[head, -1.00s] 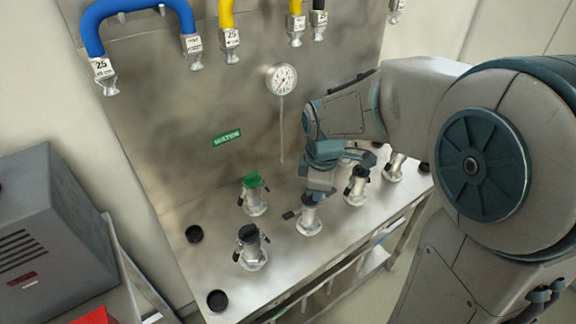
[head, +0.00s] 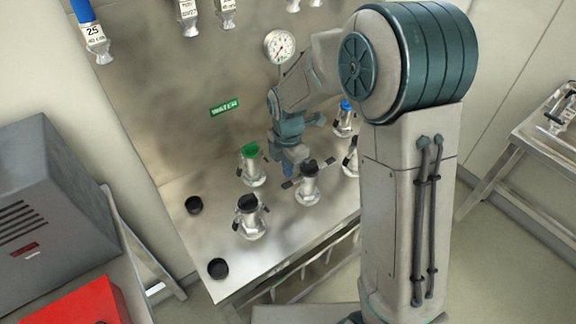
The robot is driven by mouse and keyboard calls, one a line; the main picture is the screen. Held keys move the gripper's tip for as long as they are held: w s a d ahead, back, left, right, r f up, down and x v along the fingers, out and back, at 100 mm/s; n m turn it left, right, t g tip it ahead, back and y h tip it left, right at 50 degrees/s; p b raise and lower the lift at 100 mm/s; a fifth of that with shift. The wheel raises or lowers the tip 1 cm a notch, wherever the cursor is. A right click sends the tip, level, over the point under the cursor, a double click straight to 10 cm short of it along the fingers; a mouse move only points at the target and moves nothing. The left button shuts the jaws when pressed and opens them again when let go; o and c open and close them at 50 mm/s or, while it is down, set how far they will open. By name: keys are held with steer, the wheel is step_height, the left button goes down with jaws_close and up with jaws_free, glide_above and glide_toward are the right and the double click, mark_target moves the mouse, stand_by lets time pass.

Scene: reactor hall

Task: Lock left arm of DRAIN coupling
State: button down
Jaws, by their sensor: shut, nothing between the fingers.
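A metal coupling with a black top (head: 307,188) stands upright on the steel bench, just right of and below my gripper. One dark lever arm (head: 288,184) sticks out on its left side, and another (head: 330,160) sticks out at its upper right. No label on it is readable, so I cannot tell whether it is the DRAIN coupling. My gripper (head: 290,171) points down, shut and empty, behind and left of this coupling, close to the left lever arm. I cannot tell whether they touch.
A green-topped coupling (head: 251,165) and a black-topped one (head: 250,217) stand to the left. A blue-topped one (head: 344,118) stands behind right. Two black caps (head: 194,205) lie at the bench's left. A gauge (head: 279,46) hangs on the back panel. A grey box (head: 55,215) stands left.

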mark_target(288, 184)
steer(key=shift+f+b, duration=2.45)
steer(key=shift+f, duration=1.3)
steer(key=shift+w+d+f+b, duration=0.15)
steer(key=shift+d+f+b, duration=0.05)
steer(key=shift+f+b, duration=0.25)
steer(key=shift+w+d+f+b, duration=0.15)
steer(key=shift+f+b, duration=0.15)
steer(key=shift+f, duration=0.25)
steer(key=shift+s+a+r+p, duration=0.4)
steer(key=shift+a+r+p, duration=0.1)
steer(key=shift+r, duration=0.2)
steer(key=shift+r+p, duration=2.1)
steer(key=shift+r, duration=0.8)
